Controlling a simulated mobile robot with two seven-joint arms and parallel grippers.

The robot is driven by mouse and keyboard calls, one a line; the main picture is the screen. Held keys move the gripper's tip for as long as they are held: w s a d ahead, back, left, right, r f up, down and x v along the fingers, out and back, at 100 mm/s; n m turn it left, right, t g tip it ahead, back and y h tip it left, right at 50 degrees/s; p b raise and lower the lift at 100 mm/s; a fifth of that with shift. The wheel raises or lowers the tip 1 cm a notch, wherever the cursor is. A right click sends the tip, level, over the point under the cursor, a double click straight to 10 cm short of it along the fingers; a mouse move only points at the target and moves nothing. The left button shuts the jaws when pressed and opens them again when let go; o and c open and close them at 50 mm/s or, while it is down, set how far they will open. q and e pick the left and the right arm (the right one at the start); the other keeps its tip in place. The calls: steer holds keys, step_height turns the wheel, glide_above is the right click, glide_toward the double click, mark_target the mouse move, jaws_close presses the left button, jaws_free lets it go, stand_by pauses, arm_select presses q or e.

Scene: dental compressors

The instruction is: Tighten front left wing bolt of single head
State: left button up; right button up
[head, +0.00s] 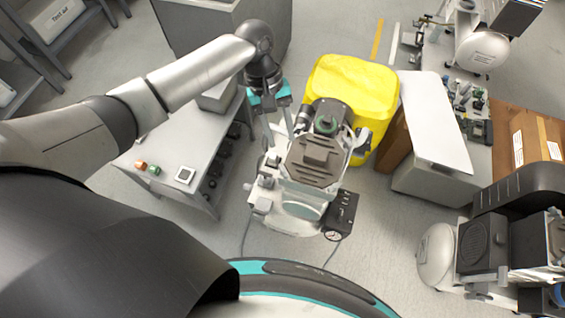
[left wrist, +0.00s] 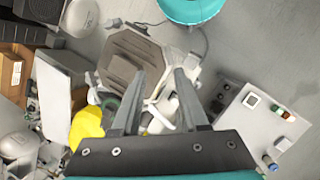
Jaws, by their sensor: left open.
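The single-head compressor (head: 318,160) stands on the floor in the middle of the head view, with a ribbed dark head cover on top. It also shows in the left wrist view (left wrist: 130,58), beyond and between my fingers. My left gripper (head: 278,132) points down at the left side of the compressor, close to its head. In the left wrist view the two fingers (left wrist: 159,75) are apart with nothing clearly held between them. The front left wing bolt is too small or hidden to make out. I cannot tell whether the fingertips touch the compressor. My right gripper is not in view.
A grey workbench (head: 160,160) with buttons is to the left. Boxes with a white panel (head: 436,120) stand to the right. Other compressors (head: 480,250) are at the right. Bare floor lies front-left of the compressor.

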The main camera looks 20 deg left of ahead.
arm_select(q)
step_height(320, 180, up, 3)
steer(key=w+a+n, duration=0.1)
steer(key=a+n, duration=0.1)
steer(key=b, duration=0.3)
glide_toward(283, 170)
steer(key=shift+g, duration=0.4)
steer(key=x, duration=0.8)
steer(key=shift+w+d+f, duration=0.1)
steer(key=shift+w+f, duration=0.2)
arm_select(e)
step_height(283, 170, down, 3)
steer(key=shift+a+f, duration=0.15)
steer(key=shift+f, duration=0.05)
arm_select(q)
jaws_close()
